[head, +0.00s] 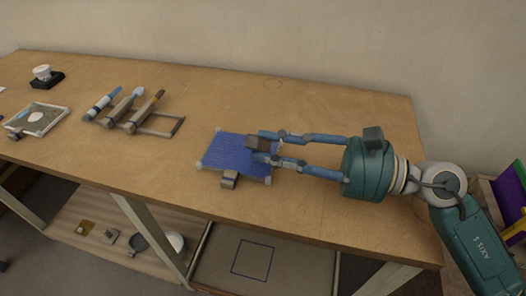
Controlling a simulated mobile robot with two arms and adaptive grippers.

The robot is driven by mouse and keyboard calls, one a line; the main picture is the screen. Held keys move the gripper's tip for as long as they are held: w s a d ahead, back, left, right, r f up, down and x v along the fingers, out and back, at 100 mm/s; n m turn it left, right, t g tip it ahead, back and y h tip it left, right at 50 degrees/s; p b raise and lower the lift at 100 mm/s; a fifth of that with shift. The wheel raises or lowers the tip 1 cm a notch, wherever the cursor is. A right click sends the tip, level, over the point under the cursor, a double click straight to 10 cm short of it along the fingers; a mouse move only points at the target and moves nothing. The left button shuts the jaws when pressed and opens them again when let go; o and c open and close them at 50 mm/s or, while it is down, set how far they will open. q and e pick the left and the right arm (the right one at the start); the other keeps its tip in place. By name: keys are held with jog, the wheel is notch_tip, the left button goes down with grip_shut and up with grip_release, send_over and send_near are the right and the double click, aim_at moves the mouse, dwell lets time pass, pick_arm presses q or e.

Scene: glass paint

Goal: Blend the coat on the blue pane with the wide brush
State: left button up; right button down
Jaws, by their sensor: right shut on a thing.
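The blue pane (222,153) lies flat on the wooden table, with pale corner pieces and a small grey-brown block (230,179) at its front edge. My right gripper (261,146) reaches in from the right over the pane's right part. It is shut on a small brown block-like thing (256,142), which I take for the wide brush. Its lower end and bristles are hidden, so I cannot tell whether it touches the pane. My left gripper is not in view.
A rack (166,134) with several brushes or tools stands left of the pane. Farther left are a tray (17,130) with a white patch and a white cup (42,72) on a black base. The table (330,105) is clear behind the pane. A shelf below holds small items.

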jog(key=shift+s+d, duration=0.15)
jog(key=shift+d, duration=0.25)
jog(key=shift+a+r, duration=0.1)
jog(key=shift+r, duration=0.5)
pick_arm(q)
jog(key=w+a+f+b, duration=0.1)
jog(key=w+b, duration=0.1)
jog(key=b, duration=0.1)
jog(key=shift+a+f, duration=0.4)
pick_arm(e)
jog(key=w, duration=0.1)
jog(key=w+d, duration=0.1)
jog(key=w, duration=0.3)
jog(key=shift+w+d+f, duration=0.1)
jog(key=shift+d+f, duration=0.1)
jog(key=shift+d, duration=0.15)
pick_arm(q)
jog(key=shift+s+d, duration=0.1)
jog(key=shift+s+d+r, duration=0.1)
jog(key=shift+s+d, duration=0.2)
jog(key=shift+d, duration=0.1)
pick_arm(e)
jog(key=shift+a, duration=0.45)
